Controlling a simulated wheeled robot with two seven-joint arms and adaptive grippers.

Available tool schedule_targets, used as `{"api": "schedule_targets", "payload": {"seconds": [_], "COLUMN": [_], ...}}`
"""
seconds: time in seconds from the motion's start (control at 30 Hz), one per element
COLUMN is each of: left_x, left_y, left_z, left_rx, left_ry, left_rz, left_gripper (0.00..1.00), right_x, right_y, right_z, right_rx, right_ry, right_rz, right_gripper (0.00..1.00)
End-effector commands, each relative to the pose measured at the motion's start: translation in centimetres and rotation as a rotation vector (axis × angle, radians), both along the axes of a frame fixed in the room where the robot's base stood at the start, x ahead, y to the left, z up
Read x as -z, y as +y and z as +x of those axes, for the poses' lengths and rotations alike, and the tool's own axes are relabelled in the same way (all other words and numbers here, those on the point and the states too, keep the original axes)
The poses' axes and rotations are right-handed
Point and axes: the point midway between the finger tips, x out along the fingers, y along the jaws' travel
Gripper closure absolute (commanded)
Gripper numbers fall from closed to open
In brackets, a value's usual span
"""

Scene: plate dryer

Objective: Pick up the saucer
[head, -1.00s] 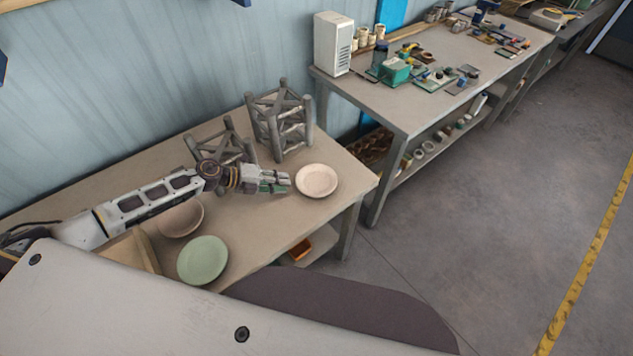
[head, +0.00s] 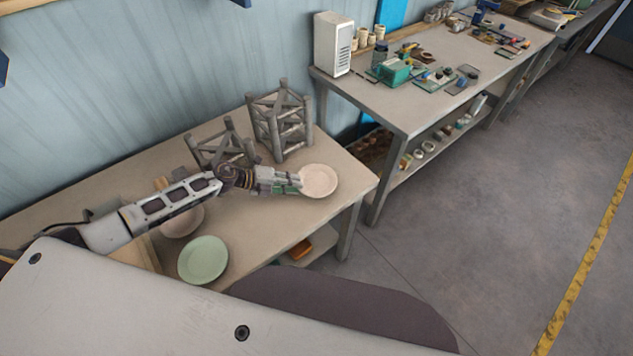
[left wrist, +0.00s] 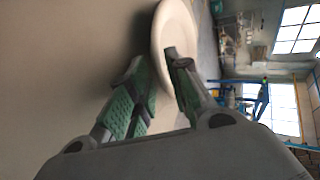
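A cream saucer (head: 322,180) lies near the right end of the near table. My left gripper (head: 297,183) reaches it from the left, its fingertips at the saucer's left rim. In the left wrist view, the saucer (left wrist: 178,28) shows at a steep angle. The left gripper's green-padded fingers (left wrist: 160,65) are apart, with the near rim between them. One fingertip overlaps the saucer in this view; whether either pad touches it I cannot tell. My right gripper is in neither view.
A green plate (head: 203,260) and a pinkish plate (head: 182,222), partly behind my left arm, lie on the near table (head: 262,232). Grey truss-like frames (head: 281,122) stand behind the gripper. A second, cluttered table (head: 420,105) stands at the upper right.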

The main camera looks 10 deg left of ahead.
Motion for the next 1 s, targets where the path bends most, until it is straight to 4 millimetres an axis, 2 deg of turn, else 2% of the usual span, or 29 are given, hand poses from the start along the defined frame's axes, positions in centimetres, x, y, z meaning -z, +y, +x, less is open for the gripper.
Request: {"api": "schedule_targets", "payload": {"seconds": [0.2,0.7,0.87,1.0], "left_x": [0.49,0.53,0.53,0.54], "left_y": [-0.87,-0.9,-0.9,-0.9], "left_z": [0.44,0.46,0.46,0.46], "left_rx": [0.001,0.001,0.001,0.001], "left_ry": [0.0,0.0,0.0,0.0], "left_rz": [0.0,0.0,0.0,0.0], "left_gripper": [0.8,0.8,1.0,1.0], "right_x": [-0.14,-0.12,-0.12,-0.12], "right_y": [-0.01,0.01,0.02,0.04], "right_z": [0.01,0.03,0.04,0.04], "right_rx": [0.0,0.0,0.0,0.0], "right_ry": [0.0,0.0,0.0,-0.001], "right_rz": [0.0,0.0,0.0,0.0], "right_gripper": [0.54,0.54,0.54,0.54]}}
